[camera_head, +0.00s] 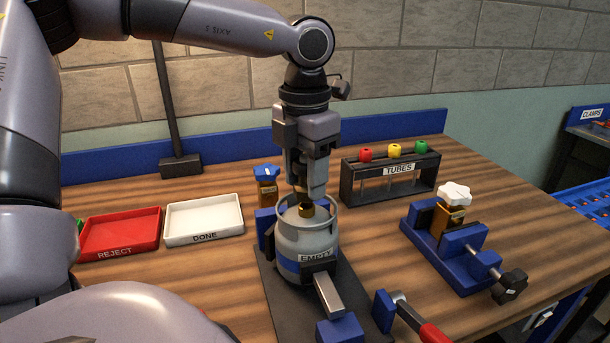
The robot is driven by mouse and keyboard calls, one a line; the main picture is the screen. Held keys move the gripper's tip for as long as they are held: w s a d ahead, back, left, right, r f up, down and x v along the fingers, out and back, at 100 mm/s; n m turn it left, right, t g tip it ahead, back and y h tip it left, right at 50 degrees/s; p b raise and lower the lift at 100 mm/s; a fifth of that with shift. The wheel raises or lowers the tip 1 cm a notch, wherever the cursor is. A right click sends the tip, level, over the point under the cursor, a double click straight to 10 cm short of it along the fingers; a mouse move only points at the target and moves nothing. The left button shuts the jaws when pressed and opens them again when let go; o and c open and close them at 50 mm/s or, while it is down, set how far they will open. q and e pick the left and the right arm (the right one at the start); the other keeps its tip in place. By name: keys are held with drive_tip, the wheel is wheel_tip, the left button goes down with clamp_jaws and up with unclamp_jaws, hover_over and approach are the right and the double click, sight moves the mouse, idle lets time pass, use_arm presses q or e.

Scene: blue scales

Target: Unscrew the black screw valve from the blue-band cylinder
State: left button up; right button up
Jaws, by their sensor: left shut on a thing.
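The grey cylinder with a blue band (290,268) stands upright on a dark base plate in the front middle, with an "EMPTY" label on its front. My left gripper (304,192) points straight down into the cylinder's open collar. Its fingers are shut around the top of the valve. Only the brass part of the black screw valve (306,210) shows just below the fingertips; its black part is hidden by the fingers. I cannot tell whether the brass still sits in the cylinder neck. My right gripper is not in view.
A clamp holds the cylinder's front. Behind it stands a blue-knobbed brass valve (267,183). A white-knobbed valve (453,205) sits in a blue vise (450,255) at right. A tube rack (392,176), red REJECT tray (120,232), white DONE tray (204,219) and red-handled tool (434,334) lie around.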

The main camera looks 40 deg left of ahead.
sight(305, 156)
use_arm(q)
drive_tip(key=shift+r, duration=0.1)
drive_tip(key=shift+r+p, duration=1.7)
drive_tip(key=shift+r, duration=0.75)
